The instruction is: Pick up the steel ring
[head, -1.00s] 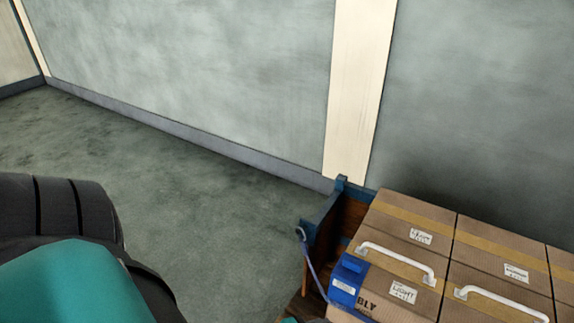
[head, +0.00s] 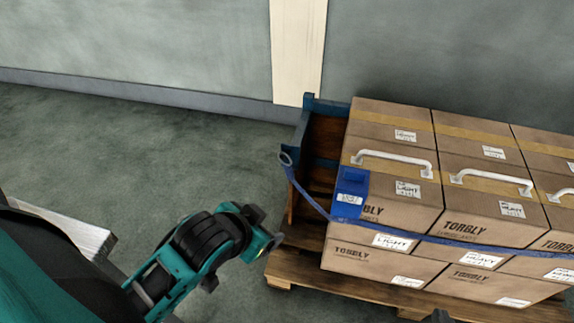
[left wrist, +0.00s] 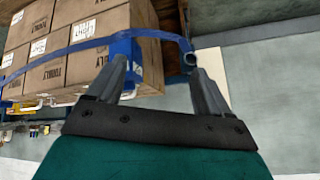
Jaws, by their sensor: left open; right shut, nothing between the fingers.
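The steel ring (head: 286,158) hangs at the free end of a blue strap (head: 305,195), at the left end of the pallet. My left gripper (head: 268,227) is open and empty, below the ring in the head view and apart from it. In the left wrist view the ring (left wrist: 190,58) shows close by the tip of the right-hand finger, not between the fingers (left wrist: 157,68); I cannot tell the depth gap.
Cardboard boxes (head: 395,222) with white handles stand stacked on a wooden pallet (head: 330,283) with a blue-edged end board (head: 325,140). A blue buckle block (head: 350,190) sits on the strap. The floor (head: 190,150) left of the pallet is clear, up to the wall.

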